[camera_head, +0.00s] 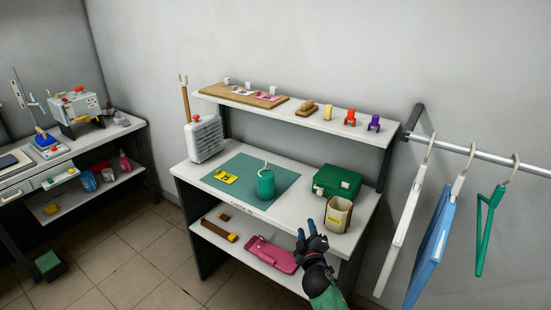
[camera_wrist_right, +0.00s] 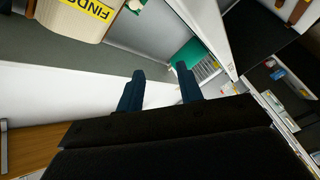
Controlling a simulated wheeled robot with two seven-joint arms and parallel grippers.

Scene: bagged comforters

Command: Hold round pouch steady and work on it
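A green round pouch (camera_head: 266,185) stands upright on the teal mat (camera_head: 225,186) on the middle workbench, with a pale piece sticking up from its top. My right gripper (camera_head: 307,228) is at the bench's front edge, to the right of and nearer than the pouch, apart from it. In the right wrist view its two blue fingers (camera_wrist_right: 160,80) are spread with nothing between them. My left gripper is in neither view. I cannot pick out the pouch for certain in the right wrist view.
A beige holder with a yellow label (camera_head: 338,214) stands close to my right gripper, beside a green box (camera_head: 337,182). A white heater-like unit (camera_head: 204,139) is at the bench's left. A yellow card (camera_head: 227,178) lies on the mat. Hangers (camera_head: 490,225) hang from a rail at right.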

